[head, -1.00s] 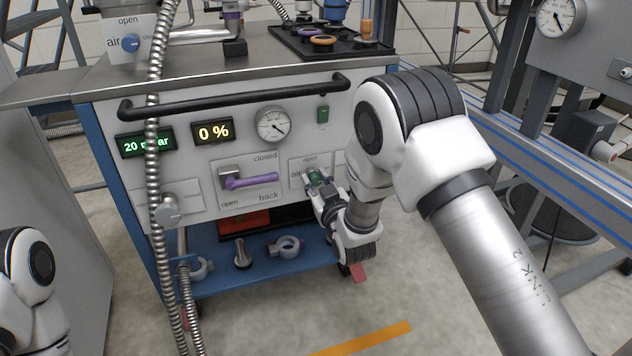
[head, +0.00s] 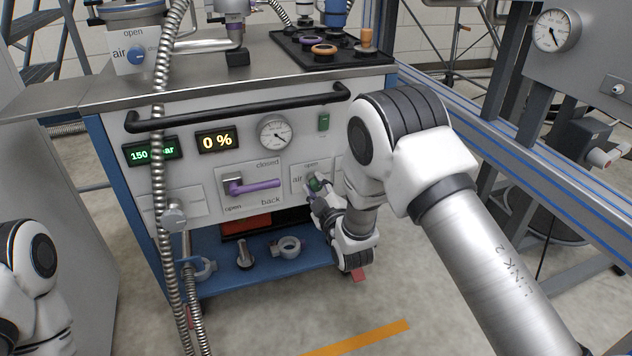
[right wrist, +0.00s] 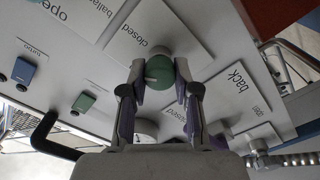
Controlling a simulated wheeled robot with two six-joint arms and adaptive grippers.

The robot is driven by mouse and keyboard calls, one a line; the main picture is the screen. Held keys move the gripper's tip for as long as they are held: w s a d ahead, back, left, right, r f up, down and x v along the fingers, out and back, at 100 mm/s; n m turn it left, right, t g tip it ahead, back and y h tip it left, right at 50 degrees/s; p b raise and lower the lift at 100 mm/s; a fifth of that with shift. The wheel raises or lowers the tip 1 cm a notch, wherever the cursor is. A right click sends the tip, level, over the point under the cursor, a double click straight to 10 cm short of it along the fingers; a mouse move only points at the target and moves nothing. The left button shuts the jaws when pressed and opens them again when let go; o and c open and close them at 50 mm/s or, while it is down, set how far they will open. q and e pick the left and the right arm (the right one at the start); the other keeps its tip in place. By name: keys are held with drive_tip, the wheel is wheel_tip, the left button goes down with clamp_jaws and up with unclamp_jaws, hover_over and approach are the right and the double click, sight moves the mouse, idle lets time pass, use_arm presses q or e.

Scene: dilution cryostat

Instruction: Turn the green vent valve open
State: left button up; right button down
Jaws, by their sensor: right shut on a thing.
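The green vent valve (head: 315,183) is a round knob on a small white plate on the cart's front panel, right of the purple lever. "Open" is printed above it and "air" to its left. My right gripper (head: 314,188) is at the knob, coming from below right and partly covering the plate. In the right wrist view, the green knob (right wrist: 160,71) sits between the two fingertips (right wrist: 160,86), which are closed on its sides. A short white mark on the knob points left in that view. My left gripper is out of view; only part of my left arm shows.
A purple lever handle (head: 255,187) is left of the valve. A black rail (head: 240,107) crosses above. A green display (head: 152,150) reads 150, its unit partly hidden by a metal hose (head: 158,130). A blue shelf (head: 225,270) lies below.

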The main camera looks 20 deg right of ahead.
drive_tip(key=n+p, duration=0.2)
drive_tip(key=n, duration=0.3)
drive_tip(key=shift+r+n, duration=0.1)
drive_tip(key=shift+n, duration=0.2)
drive_tip(key=n+p, duration=0.1)
drive_tip(key=n, duration=0.4)
idle(0.4)
drive_tip(key=c, duration=0.8)
unclamp_jaws()
drive_tip(key=shift+c, duration=0.2)
